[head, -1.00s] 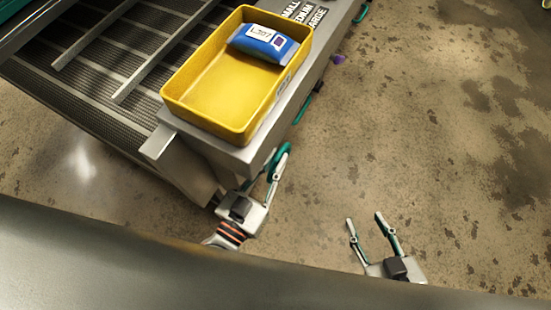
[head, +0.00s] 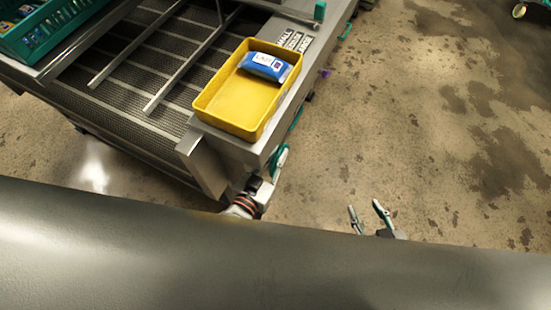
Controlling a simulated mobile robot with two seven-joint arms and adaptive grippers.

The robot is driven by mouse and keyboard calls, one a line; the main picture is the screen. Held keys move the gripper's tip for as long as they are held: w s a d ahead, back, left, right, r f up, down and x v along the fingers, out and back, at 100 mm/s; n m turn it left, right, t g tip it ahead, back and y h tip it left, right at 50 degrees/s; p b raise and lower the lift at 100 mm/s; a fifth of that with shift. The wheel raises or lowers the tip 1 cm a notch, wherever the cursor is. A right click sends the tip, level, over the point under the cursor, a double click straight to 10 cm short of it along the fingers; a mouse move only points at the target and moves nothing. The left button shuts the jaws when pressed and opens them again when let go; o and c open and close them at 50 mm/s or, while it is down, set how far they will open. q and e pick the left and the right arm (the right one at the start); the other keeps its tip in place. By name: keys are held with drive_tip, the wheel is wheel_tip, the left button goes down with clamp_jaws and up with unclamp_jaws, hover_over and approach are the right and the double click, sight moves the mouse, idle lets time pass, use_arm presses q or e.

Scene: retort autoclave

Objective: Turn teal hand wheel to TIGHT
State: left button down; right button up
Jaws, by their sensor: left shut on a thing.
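The teal hand wheel (head: 281,154) is on the side of the grey machine frame, below the yellow bin's near corner, seen nearly edge-on. My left gripper (head: 276,170) is at the wheel, its fingers shut on the rim. The finger contact is small and partly hidden. No TIGHT mark can be read from here. My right gripper (head: 366,212) is open and empty over the floor, to the right of the machine, its lower part hidden by a grey surface in front.
A yellow bin (head: 205,104) holding a blue pouch (head: 264,67) stands on the frame beside a label plate (head: 294,42). A teal crate (head: 50,48) with packs is at upper left. Slatted dark bed (head: 150,50) lies left. Bare concrete floor (head: 430,130) is free at right.

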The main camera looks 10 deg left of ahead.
use_arm(q)
drive_tip(key=shift+w+r+p, duration=0.3)
drive_tip(key=shift+r+p, duration=0.2)
drive_tip(key=shift+r, duration=0.05)
drive_tip(key=shift+w+r+p, duration=0.25)
drive_tip(key=shift+r+p, duration=0.25)
drive_tip(key=shift+f+p, duration=0.15)
drive_tip(key=shift+p, duration=0.2)
drive_tip(key=shift+s+f+g, duration=0.35)
drive_tip(key=shift+f+g, duration=0.05)
drive_tip(key=shift+f, duration=0.2)
drive_tip(key=c, duration=2.1)
unclamp_jaws()
drive_tip(key=shift+f, duration=0.1)
drive_tip(key=shift+s+f, duration=0.1)
drive_tip(key=shift+s, duration=0.05)
drive_tip(key=v, duration=1.2)
drive_tip(key=shift+d, duration=0.15)
